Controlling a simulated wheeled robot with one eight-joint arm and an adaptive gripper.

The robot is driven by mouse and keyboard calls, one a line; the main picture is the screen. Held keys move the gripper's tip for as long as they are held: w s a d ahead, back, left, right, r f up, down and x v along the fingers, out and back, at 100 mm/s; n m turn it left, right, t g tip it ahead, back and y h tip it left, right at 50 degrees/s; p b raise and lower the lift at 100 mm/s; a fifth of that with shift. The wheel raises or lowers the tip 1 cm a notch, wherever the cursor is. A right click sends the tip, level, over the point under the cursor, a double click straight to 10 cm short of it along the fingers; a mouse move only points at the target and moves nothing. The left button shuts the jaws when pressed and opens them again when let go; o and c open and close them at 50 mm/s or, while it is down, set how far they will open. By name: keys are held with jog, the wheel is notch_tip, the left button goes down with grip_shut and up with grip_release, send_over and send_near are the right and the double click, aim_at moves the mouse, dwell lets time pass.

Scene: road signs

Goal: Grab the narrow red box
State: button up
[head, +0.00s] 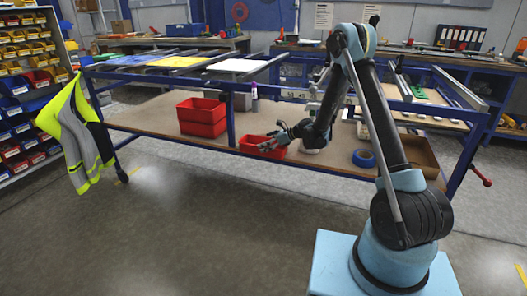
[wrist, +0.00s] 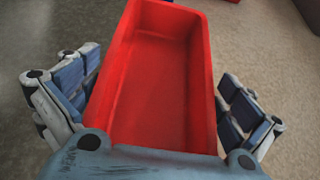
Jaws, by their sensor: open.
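The narrow red box (head: 258,148) sits on the lower shelf of the workbench, near its front edge in the head view. It is an open-topped, empty tray, and it fills the middle of the wrist view (wrist: 157,85). My gripper (head: 270,141) is at the box's right end in the head view. In the wrist view my gripper (wrist: 159,68) is open, with one finger on each side of the box. A gap shows beside the right finger; whether the left one touches the wall I cannot tell. The box's near end is hidden behind my gripper's palm.
Larger stacked red bins (head: 202,117) stand left of the narrow box on the same shelf (head: 155,118). A blue tape roll (head: 364,158) and a cardboard box (head: 420,155) lie to the right. The bench frame and top rails are above. A hi-vis vest (head: 75,135) hangs at the left.

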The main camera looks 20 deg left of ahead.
jog(key=shift+a+f, duration=0.25)
jog(key=shift+a, duration=0.25)
jog(key=shift+c, duration=0.6)
jog(key=c, duration=0.9)
jog(key=shift+r, duration=0.1)
